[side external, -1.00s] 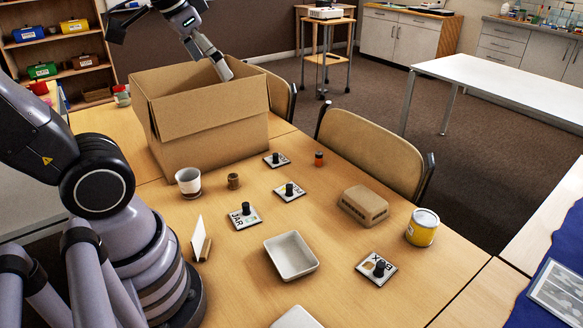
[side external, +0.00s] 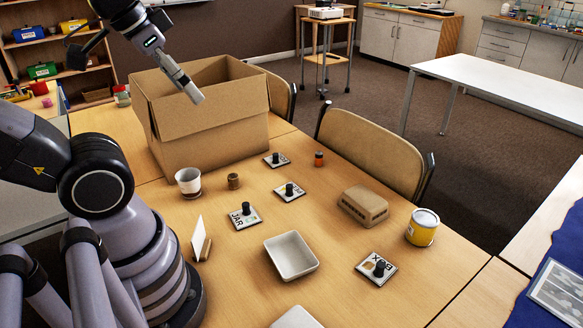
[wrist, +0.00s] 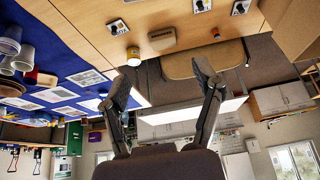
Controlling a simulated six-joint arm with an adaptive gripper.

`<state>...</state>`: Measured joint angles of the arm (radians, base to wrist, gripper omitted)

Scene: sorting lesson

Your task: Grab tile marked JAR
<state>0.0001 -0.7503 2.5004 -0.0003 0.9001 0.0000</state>
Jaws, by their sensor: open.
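The JAR tile (side external: 238,222) is a white square with dark lettering and an upright black knob. It lies flat on the wooden table, left of the middle tile. The JAR tile cannot be made out in the wrist view.
Other knobbed tiles are the middle tile (side external: 296,195), the back tile (side external: 283,162) and the BOX tile (side external: 368,266). A white cup (side external: 188,187), a card in a stand (side external: 196,240) and a white tray (side external: 291,277) surround the JAR tile. The cardboard box (side external: 215,140) stands tall behind.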

